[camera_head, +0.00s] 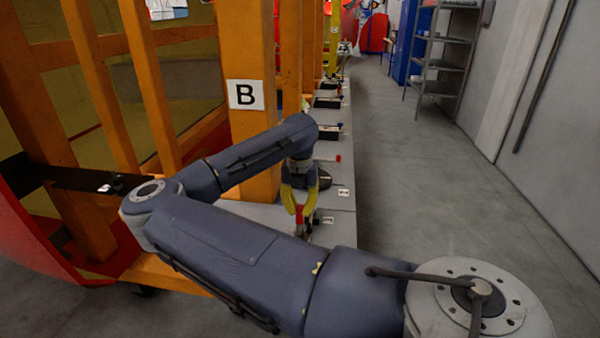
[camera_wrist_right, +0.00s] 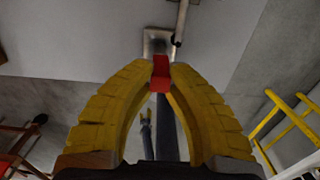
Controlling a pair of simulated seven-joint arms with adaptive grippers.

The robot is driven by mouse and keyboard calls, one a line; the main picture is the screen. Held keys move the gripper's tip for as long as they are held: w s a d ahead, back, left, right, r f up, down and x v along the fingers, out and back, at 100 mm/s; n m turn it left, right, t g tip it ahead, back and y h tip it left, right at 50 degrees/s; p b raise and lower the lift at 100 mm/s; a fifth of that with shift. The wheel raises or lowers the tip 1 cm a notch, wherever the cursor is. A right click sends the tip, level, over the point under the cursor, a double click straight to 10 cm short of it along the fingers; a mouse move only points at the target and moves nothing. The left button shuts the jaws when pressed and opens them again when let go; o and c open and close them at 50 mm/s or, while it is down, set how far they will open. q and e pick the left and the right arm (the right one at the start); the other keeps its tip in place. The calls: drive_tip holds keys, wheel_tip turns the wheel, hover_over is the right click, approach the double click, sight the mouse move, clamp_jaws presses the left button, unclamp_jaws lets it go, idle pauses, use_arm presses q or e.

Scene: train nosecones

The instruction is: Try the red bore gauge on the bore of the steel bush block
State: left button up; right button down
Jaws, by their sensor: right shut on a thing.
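My right gripper (camera_head: 299,207) has yellow fingers pointing down over the near end of the long grey bench. In the right wrist view its fingertips (camera_wrist_right: 160,76) close on the red bore gauge (camera_wrist_right: 160,68). The red gauge (camera_head: 299,216) also shows small below the fingers in the head view. Just beyond the gauge in the wrist view is a square, shiny metal piece (camera_wrist_right: 149,46), which looks like the steel bush block. Its bore cannot be made out, and whether the gauge touches it cannot be told. My left gripper is not in view.
The bench (camera_head: 336,206) runs away along orange posts, one bearing a "B" sign (camera_head: 246,95). Small dark and red items and white labels (camera_head: 343,192) lie along it. Open floor (camera_head: 440,190) is to the right, with a grey shelf (camera_head: 445,50) at the back.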

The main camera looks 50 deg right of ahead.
drive_tip(key=shift+r, duration=2.9)
